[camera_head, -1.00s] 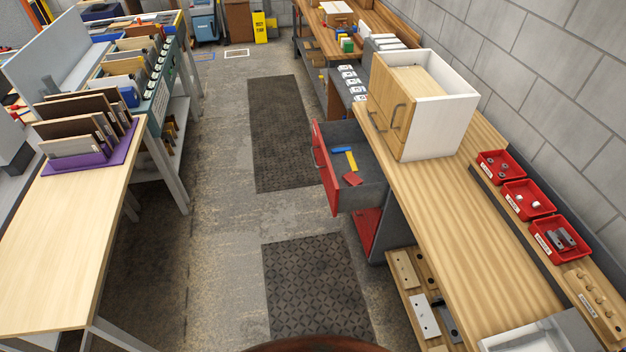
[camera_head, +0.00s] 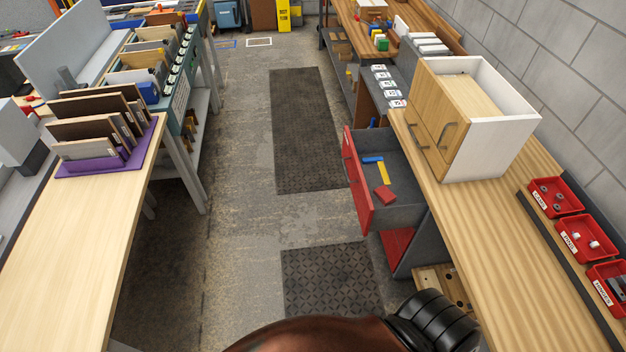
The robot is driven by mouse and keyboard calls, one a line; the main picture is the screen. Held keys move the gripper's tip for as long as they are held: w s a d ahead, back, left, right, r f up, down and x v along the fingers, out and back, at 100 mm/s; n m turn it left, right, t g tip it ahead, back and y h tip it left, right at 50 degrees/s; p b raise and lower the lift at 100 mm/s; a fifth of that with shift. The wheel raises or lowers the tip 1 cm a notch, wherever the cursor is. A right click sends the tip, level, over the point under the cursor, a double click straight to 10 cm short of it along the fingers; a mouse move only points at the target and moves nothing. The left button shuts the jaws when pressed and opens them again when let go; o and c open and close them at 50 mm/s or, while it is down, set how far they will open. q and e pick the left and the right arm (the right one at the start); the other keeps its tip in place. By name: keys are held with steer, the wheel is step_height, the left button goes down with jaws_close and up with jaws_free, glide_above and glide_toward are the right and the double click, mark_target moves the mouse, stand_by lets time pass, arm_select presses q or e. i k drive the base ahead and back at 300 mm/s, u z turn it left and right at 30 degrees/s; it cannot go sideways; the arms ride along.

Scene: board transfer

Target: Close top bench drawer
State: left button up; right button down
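The top bench drawer (camera_head: 359,185) is pulled open below the wooden bench (camera_head: 465,225) on the right. Its red front faces the aisle, and its handle is partly seen at the left side. Inside the grey drawer lie a blue piece (camera_head: 373,159), a yellow piece (camera_head: 382,172) and a red block (camera_head: 385,194). Neither of my grippers is in the view. Part of my own arm shows at the bottom edge, apart from the drawer.
A white and wood cabinet (camera_head: 508,145) stands on the bench, with red bins (camera_head: 556,196) to its right. A light wood table (camera_head: 82,240) with a purple rack (camera_head: 148,150) stands at left. The aisle floor with dark mats (camera_head: 305,130) is clear between.

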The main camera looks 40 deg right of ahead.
mark_target(410, 209)
steer(key=u, duration=0.1)
steer(key=i, duration=0.75)
steer(key=z, duration=0.8)
steer(key=i, duration=0.5)
steer(key=z, duration=0.45)
